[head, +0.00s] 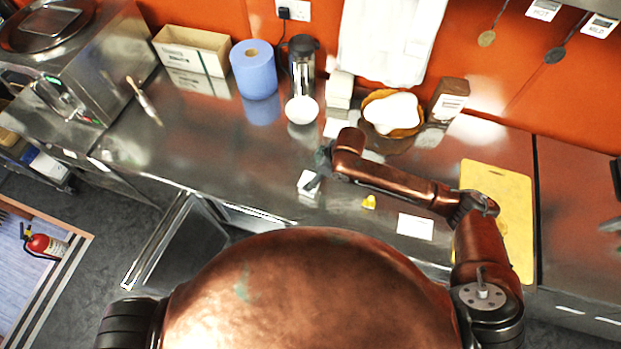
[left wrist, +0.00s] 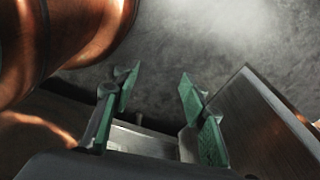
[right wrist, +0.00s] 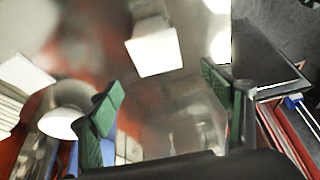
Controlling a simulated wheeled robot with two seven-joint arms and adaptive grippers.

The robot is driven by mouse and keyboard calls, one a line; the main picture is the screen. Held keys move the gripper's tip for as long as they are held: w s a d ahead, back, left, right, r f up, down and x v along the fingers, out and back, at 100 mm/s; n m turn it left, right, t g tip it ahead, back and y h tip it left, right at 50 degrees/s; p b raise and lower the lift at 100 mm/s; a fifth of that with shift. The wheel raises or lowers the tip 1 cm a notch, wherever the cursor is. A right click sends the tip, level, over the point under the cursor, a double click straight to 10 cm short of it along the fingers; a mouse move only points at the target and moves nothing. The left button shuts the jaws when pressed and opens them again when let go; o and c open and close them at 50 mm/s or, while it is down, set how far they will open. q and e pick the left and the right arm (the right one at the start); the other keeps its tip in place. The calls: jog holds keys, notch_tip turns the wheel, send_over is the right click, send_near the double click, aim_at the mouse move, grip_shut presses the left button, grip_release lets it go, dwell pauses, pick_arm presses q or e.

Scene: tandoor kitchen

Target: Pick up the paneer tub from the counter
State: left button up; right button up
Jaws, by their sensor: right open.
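A small white tub (head: 304,183), which I take to be the paneer tub, stands on the steel counter (head: 230,155) near its front edge. No label can be read. My right gripper (head: 318,172) is just above and beside it in the head view, partly covering it. In the right wrist view the tub (right wrist: 155,52) lies beyond the fingertips, between the open fingers (right wrist: 160,88), not gripped. My left gripper (left wrist: 160,85) shows only in the left wrist view, open and empty, low beside a metal edge with grey floor beyond.
A white bowl (head: 302,109), flask (head: 303,62), blue paper roll (head: 254,70) and white box (head: 340,88) stand behind. A yellow lump (head: 369,202), white card (head: 415,227) and yellow board (head: 505,190) lie right. The counter left of the tub is clear.

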jog(key=shift+x, duration=0.85)
jog(key=shift+d+f, duration=0.1)
jog(key=shift+f, duration=0.3)
jog(key=shift+f+p, duration=0.35)
jog(key=shift+f, duration=0.05)
jog(key=f, duration=0.3)
jog(key=shift+w+f+p, duration=0.2)
jog(key=shift+f+p, duration=0.05)
jog(key=shift+p, duration=0.1)
jog(key=shift+a+f, duration=0.4)
jog(key=c, duration=1.4)
pick_arm(q)
jog(key=shift+s+r, duration=0.65)
jog(key=shift+s, duration=0.1)
pick_arm(e)
jog(key=shift+c, duration=0.3)
jog(key=shift+r, duration=0.15)
